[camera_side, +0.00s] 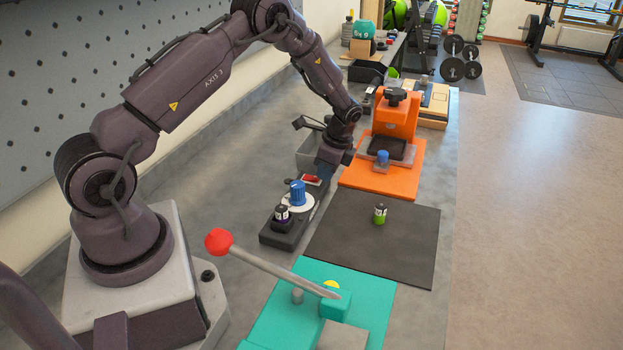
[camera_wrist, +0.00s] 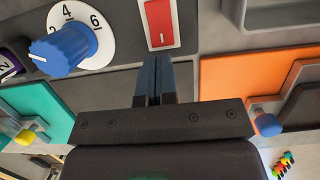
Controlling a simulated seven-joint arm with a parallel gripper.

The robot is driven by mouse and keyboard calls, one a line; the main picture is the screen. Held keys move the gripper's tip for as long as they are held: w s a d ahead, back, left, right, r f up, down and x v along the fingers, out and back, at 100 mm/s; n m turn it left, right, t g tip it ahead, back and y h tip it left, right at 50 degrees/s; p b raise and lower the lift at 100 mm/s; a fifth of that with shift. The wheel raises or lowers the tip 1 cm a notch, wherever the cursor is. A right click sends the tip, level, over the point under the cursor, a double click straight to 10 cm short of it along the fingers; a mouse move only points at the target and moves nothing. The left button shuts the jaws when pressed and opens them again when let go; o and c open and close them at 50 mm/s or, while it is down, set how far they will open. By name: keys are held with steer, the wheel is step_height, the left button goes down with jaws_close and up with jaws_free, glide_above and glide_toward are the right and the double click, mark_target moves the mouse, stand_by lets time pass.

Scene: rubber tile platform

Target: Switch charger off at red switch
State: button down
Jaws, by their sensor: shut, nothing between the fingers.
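The charger (camera_side: 288,235) is a long dark box on the bench. It carries a blue knob (camera_side: 297,192) on a white numbered dial, which also shows in the wrist view (camera_wrist: 62,50). The red switch (camera_side: 311,178) sits at the charger's far end. In the wrist view the red switch (camera_wrist: 159,22) is a rocker in a white frame with a small white mark; I cannot tell which side is pressed. My gripper (camera_wrist: 155,62) is shut and empty, its blue fingertips just below the switch in that view. I cannot tell whether they touch the charger.
A purple-and-black battery (camera_side: 281,216) stands at the charger's near end. A green battery (camera_side: 380,213) stands on a dark mat (camera_side: 405,250). A teal lever press (camera_side: 268,322) is in front, an orange machine (camera_side: 397,118) behind. A grey bin (camera_side: 308,152) stands beside my wrist.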

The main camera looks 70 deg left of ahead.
steer(key=shift+v, duration=2.6)
steer(key=shift+s+a, duration=0.2)
